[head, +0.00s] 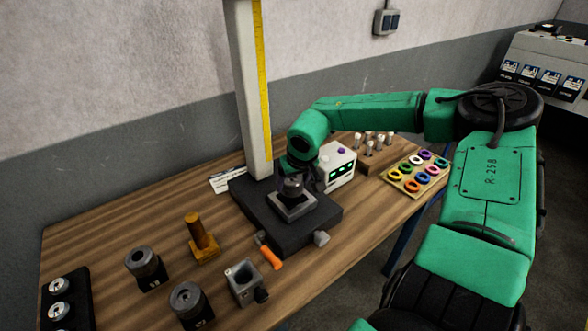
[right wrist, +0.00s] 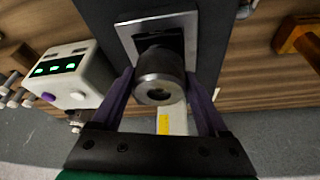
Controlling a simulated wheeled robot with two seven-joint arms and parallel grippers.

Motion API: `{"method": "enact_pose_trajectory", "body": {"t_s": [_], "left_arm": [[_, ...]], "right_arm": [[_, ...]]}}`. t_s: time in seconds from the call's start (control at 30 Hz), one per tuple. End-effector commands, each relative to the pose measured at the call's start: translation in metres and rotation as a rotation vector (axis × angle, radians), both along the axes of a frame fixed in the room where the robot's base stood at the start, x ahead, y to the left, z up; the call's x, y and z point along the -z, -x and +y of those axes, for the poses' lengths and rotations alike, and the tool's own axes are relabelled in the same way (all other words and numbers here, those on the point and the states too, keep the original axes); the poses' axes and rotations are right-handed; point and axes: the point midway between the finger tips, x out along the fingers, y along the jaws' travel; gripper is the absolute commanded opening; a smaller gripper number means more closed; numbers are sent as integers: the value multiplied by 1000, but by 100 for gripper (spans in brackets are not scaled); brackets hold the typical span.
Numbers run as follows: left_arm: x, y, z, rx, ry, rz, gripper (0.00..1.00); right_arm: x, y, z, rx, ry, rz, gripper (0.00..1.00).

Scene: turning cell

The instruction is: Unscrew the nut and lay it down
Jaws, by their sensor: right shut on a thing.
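A dark grey round nut (head: 291,186) stands on a square light metal plate (head: 302,207) on the black base of a stand. In the right wrist view the nut (right wrist: 158,68) is a grey cylinder with a hole in its end face. My right gripper (head: 293,175) reaches it from behind, below the green arm. Its two purple fingers (right wrist: 160,92) are shut on the nut, one on each side. Whatever is under the nut is hidden. My left gripper is not in view.
A white box with green displays (head: 337,166) stands close right of the stand. A tray of coloured rings (head: 418,173) lies farther right. The left back wood is clear.

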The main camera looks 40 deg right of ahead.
Motion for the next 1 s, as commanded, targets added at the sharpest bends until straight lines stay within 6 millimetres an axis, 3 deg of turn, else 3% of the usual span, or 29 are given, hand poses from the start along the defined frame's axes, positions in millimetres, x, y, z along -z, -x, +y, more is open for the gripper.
{"method": "enact_pose_trajectory", "body": {"t_s": [0.13,0.17,0.2,0.57,1.0], "left_arm": [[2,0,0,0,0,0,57],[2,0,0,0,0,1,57],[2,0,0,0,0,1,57],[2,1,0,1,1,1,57],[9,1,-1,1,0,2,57]], "right_arm": [[-1,-3,2,-1,-6,-11,12],[-1,-3,2,0,-7,-11,85],[-1,-3,2,0,-7,-11,100],[-5,0,2,3,-3,-7,100],[-62,20,11,2,-2,-12,100]]}}
